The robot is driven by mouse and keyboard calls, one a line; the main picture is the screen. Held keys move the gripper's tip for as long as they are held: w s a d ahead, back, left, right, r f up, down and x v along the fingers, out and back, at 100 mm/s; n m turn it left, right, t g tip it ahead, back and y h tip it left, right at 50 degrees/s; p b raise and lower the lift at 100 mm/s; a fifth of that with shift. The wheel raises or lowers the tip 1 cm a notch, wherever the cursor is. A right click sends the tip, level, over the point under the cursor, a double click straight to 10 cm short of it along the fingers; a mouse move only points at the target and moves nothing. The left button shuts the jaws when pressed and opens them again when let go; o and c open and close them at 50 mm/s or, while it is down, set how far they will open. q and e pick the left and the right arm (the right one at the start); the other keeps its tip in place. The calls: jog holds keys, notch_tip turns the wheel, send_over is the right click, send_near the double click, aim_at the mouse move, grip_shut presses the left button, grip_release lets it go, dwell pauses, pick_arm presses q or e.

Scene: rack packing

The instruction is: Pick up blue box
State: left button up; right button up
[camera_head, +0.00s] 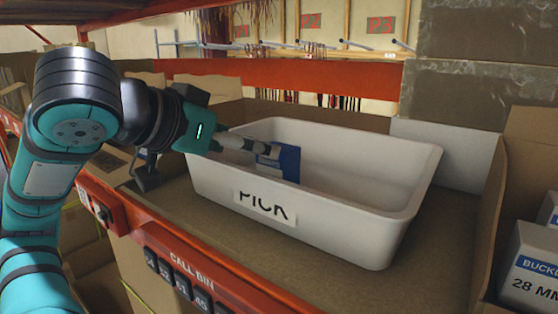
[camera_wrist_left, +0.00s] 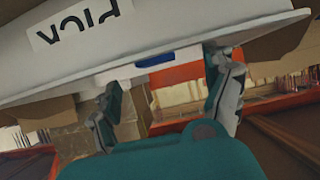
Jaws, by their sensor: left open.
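The blue box (camera_head: 288,164), blue with a white part, sits inside the white bin (camera_head: 350,215) labelled PICK, towards its left end. My left gripper (camera_head: 268,150) reaches over the bin's left rim, with its fingertips at the box and covering part of it. In the left wrist view the open fingers (camera_wrist_left: 168,80) stand apart, with the blue strip of the box (camera_wrist_left: 156,60) seen between them. The bin (camera_wrist_left: 190,28) fills the top of that view and hides much of the box. I cannot tell whether the fingers touch it. My right gripper is not in view.
The bin stands on a brown shelf (camera_head: 425,275) with a red front beam (camera_head: 190,265) marked CALL BIN. An open carton with white boxes (camera_head: 530,270) stands on the right. An orange beam (camera_head: 290,75) runs behind the bin. The bin's right part looks empty.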

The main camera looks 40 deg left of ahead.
aim_at(278, 169)
pick_arm(q)
jog(key=x, duration=0.4)
jog(key=shift+w+p, duration=0.1)
jog(key=shift+p, duration=0.25)
jog(key=shift+w, duration=0.25)
jog(key=x, duration=0.1)
jog(key=p+x, duration=0.1)
jog(key=x, duration=0.1)
jog(key=p+x, duration=0.1)
jog(key=shift+w+d+f, duration=0.15)
jog(key=shift+w+d, duration=0.15)
jog(key=shift+s, duration=0.1)
jog(key=c, duration=1.4)
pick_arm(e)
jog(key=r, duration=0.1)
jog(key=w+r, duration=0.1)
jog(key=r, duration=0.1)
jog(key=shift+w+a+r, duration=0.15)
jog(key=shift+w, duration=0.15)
